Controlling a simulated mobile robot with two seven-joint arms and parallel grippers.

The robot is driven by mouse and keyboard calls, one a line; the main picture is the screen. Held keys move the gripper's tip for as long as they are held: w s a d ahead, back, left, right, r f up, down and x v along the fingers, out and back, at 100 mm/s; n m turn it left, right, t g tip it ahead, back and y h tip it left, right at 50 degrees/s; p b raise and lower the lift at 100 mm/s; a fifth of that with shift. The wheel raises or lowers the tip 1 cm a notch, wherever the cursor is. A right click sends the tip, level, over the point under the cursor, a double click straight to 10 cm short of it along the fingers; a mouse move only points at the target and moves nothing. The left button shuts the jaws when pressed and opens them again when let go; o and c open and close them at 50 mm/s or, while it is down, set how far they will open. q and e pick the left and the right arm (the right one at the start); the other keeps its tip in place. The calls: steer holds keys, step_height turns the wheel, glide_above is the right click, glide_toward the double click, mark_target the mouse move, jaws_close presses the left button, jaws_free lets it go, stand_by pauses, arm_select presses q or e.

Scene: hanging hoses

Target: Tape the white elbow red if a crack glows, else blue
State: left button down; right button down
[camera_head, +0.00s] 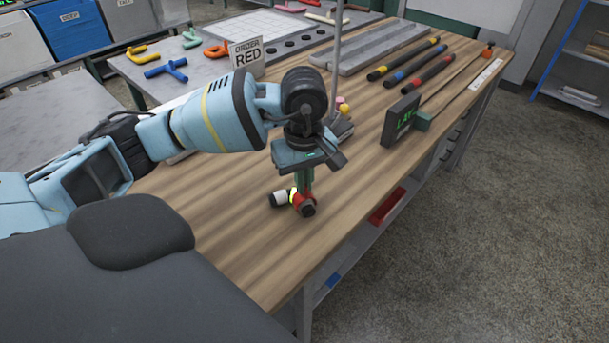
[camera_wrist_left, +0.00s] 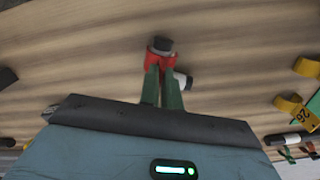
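The white elbow (camera_head: 279,198) lies on the wooden bench with dark ends. It shows partly in the left wrist view (camera_wrist_left: 183,80), half behind my fingers. A bright yellow-green glow (camera_head: 292,195) shows on it beside a red piece (camera_head: 303,203), which looks like red tape around the elbow. My left gripper (camera_head: 304,190) points down at the elbow, its green fingers close together on the red piece, which also shows in the left wrist view (camera_wrist_left: 160,60). The fingers hide part of the elbow. No blue tape is clearly seen. My right gripper is out of view.
A sign reading ORDER RED (camera_head: 247,57) stands behind my left arm. A small dark display (camera_head: 400,118) with green text stands to the right. Banded dark rods (camera_head: 407,62) lie at the back right. Bare wood lies around the elbow, with the bench's front edge beyond.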

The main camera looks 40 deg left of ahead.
arm_select(q)
steer(key=shift+f, duration=0.4)
stand_by(0.4)
steer(key=shift+f+b, duration=0.5)
stand_by(0.4)
steer(key=c, duration=1.5)
jaws_free()
steer(key=shift+c, duration=0.2)
